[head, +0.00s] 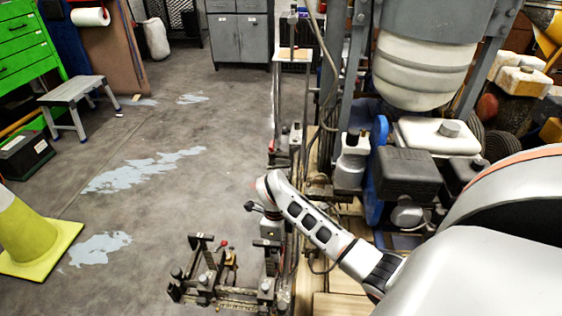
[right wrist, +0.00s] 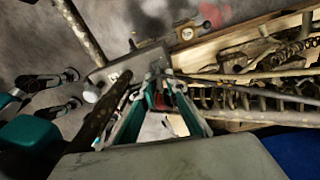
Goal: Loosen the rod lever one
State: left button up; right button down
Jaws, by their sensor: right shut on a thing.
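My right arm reaches in from the right in the head view and bends down at the wrist over the line striper's rod and clamp assembly. My right gripper (right wrist: 158,78) shows in the right wrist view with its teal fingers closed together at a metal bracket. It is shut on a thin part, which I take to be the rod lever; the fingers mostly hide it. A small red part (right wrist: 152,98) shows between the fingers. A red-knobbed lever (head: 223,245) stands on the front clamp assembly (head: 215,285). My left gripper is not in view.
The striper's engine (head: 405,175) and white tank (head: 420,75) stand right of the arm. Coil springs (right wrist: 260,98) and rods lie close beside the gripper. A yellow cone (head: 30,235) and grey step stool (head: 75,95) stand at left. The floor between is clear.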

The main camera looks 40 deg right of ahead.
jog(key=shift+w+a+r+p, duration=0.2)
jog(key=shift+w+r+p, duration=0.1)
jog(key=shift+r+p, duration=0.3)
jog(key=shift+a+r+h+p, duration=0.1)
jog(key=shift+h+p, duration=0.2)
jog(key=shift+p, duration=0.1)
jog(key=shift+w+g+p, duration=0.1)
jog(key=shift+g+p, duration=0.5)
jog(key=shift+p, duration=0.05)
jog(key=shift+a+f+g+h, duration=0.2)
jog(key=shift+f+g+h, duration=0.45)
jog(key=shift+h, duration=0.25)
jog(key=shift+w+a+g+h+b, duration=0.2)
jog(key=shift+g+h+b, duration=0.55)
jog(key=shift+g, duration=0.2)
jog(key=shift+w+r+g+b, duration=0.1)
jog(key=shift+g+b, duration=0.2)
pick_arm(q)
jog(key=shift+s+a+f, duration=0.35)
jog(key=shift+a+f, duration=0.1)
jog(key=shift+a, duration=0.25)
pick_arm(e)
jog(key=shift+a, duration=0.1)
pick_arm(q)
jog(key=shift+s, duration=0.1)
